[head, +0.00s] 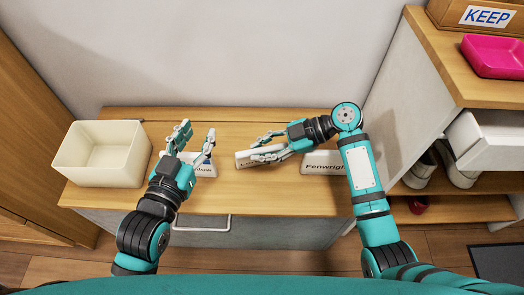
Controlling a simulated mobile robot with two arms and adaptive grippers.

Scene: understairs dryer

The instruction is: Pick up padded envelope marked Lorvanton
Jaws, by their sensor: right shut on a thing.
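A pale envelope (242,162) lies at the middle of the wooden dresser top; its label is mostly covered by my fingers, with only a first letter like "L" showing. My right gripper (258,147) reaches in from the right and is shut on this envelope. My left gripper (196,134) is open, fingers pointing to the back, over another white padded item (206,168) whose label is partly hidden and unreadable. A third white item marked "Fenwright" (322,164) lies to the right, partly behind my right arm.
An empty cream bin (103,142) stands at the left end of the top. At right, a higher shelf unit holds a pink tray (493,56) and a wooden box marked "KEEP" (487,17). The dresser's front strip is clear.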

